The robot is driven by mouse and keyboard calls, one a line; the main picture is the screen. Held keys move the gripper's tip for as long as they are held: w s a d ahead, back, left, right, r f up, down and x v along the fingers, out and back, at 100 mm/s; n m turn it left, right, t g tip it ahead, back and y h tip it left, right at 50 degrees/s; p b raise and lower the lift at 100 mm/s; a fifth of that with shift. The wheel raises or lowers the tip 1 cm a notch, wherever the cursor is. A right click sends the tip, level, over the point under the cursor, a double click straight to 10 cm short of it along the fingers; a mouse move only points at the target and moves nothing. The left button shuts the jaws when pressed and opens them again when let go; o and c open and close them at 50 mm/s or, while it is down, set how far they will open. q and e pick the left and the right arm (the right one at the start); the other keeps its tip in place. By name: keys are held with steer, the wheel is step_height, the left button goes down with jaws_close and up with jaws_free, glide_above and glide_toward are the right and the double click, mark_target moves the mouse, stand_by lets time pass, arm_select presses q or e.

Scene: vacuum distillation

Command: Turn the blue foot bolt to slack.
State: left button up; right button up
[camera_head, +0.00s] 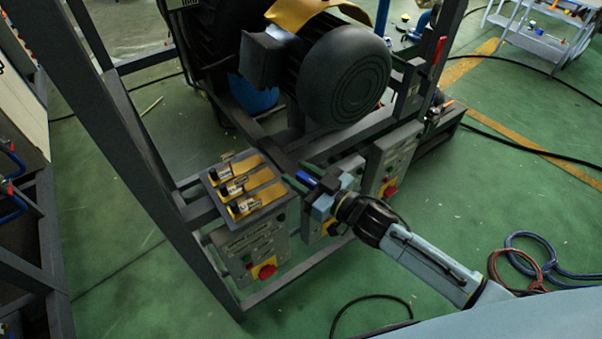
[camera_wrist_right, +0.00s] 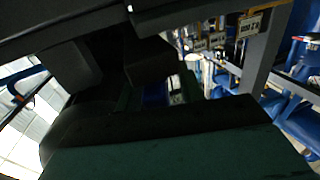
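The blue foot bolt (camera_head: 305,177) shows as a small bright blue piece at the frame below the big dark motor, in the middle of the head view. My right gripper (camera_head: 311,178) reaches it from the right, with one dark finger on either side of the blue. The fingers look parted, and I cannot tell whether either one touches it. In the right wrist view a dim blue patch (camera_wrist_right: 154,94) shows in the gap between the dark green fingers, with a pale bit beside it. The bolt's lower part is hidden. My left gripper is not in view.
A tray with several labelled parts (camera_head: 243,188) stands left of the gripper. Control boxes with red knobs (camera_head: 264,271) hang below. The motor (camera_head: 345,75) and the dark frame posts (camera_head: 115,125) crowd the space behind and left. Cables (camera_head: 530,262) lie on the green floor at right.

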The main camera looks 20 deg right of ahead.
jaws_close()
steer(key=shift+r+n+g+y+p, duration=0.1)
steer(key=shift+n+g+y+p, duration=0.3)
steer(key=shift+n+g+y, duration=0.5)
steer(key=shift+s+a+n+g+y, duration=0.2)
steer(key=shift+n+g+y, duration=0.65)
steer(key=shift+y, duration=0.25)
jaws_free()
steer(key=b+v, duration=0.1)
steer(key=v, duration=1.2)
steer(key=shift+d+b, duration=0.2)
steer(key=shift+b, duration=0.2)
